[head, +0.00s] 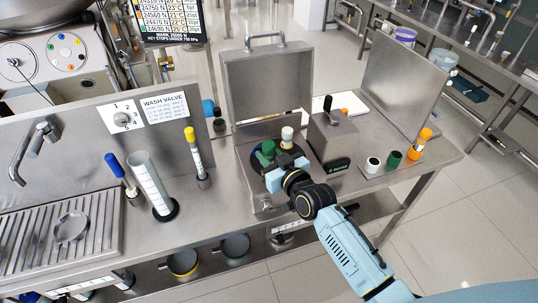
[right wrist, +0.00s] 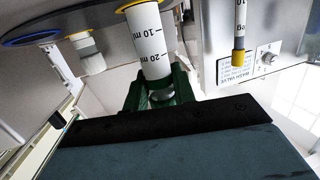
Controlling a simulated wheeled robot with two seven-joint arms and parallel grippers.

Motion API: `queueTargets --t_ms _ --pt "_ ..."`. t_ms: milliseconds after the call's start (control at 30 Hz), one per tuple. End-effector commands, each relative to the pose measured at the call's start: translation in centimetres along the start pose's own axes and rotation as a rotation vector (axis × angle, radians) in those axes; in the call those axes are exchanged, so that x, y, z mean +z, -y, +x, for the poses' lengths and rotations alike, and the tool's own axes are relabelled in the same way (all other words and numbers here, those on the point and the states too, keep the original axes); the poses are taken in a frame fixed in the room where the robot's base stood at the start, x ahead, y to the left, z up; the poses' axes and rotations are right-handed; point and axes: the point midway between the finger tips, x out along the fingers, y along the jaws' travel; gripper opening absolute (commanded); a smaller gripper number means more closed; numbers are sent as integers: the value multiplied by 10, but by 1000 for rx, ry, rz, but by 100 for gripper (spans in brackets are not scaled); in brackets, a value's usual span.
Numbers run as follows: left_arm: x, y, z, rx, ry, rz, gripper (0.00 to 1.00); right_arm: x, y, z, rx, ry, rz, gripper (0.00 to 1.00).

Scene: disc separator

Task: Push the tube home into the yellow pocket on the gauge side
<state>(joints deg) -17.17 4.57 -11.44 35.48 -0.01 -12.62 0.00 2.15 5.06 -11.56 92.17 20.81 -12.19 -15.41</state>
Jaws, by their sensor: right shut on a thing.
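The tube's lower end is hidden in the pocket. My left gripper is not in view.
A white-capped tube (head: 287,138) sits beside the green cap. The raised steel lid (head: 262,85) stands behind. A grey box (head: 334,136) and several caps are to the right.

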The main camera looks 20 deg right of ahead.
Motion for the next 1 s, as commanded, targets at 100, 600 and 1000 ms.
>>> queueTargets --t_ms 100,600,1000 --pt "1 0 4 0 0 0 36 6 0 1 0 2 -1 0" --pt "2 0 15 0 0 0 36 21 0 3 -1 4 0 0" --pt "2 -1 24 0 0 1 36 33 0 5 0 4 0 0"
